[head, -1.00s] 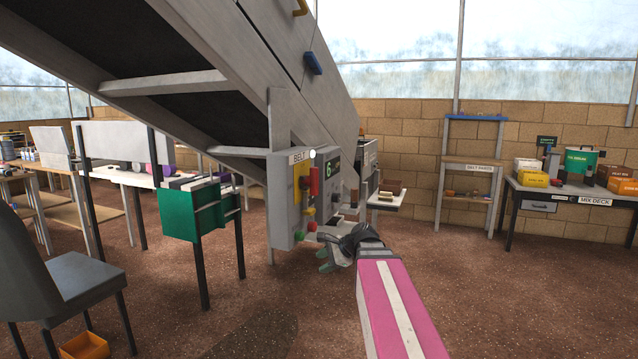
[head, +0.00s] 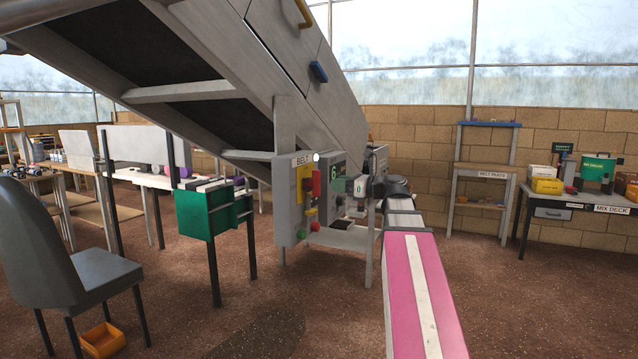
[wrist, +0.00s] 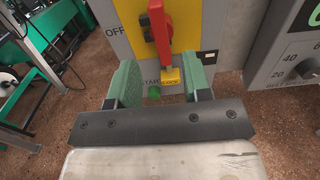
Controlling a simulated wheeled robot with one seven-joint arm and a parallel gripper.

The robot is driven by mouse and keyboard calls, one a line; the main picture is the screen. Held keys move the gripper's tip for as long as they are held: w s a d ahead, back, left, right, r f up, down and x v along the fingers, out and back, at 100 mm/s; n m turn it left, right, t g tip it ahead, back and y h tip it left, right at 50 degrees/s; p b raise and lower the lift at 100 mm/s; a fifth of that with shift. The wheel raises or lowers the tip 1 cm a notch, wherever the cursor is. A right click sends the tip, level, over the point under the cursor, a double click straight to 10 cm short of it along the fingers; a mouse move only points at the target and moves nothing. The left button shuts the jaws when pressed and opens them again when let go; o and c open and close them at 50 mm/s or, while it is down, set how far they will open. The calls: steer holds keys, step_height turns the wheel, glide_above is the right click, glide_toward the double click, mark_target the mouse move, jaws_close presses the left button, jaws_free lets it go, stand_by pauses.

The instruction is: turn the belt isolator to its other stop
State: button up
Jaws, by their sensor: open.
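The belt isolator is a red handle (head: 316,182) on a yellow plate (head: 303,180), on the front of the grey box labelled BELT. In the wrist view the red handle (wrist: 158,30) stands close to upright, with OFF printed to its left. A small yellow piece (wrist: 170,76) sits just below the handle's lower end. My gripper (wrist: 160,82) is open and empty, its green fingers apart just below the handle. No contact with the handle shows. In the head view my gripper's fingers are hard to make out beside the box.
A green button (wrist: 153,92) is low on the box, between my fingers in the wrist view. A dial panel (wrist: 298,68) adjoins on the right. The sloping conveyor (head: 200,92) hangs above. A green bin (head: 208,209) and a chair (head: 75,270) stand left. Floor at front is open.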

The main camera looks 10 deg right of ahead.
mark_target(319, 181)
steer(key=x, duration=0.8)
steer(key=shift+d, duration=0.1)
steer(key=c, duration=0.8)
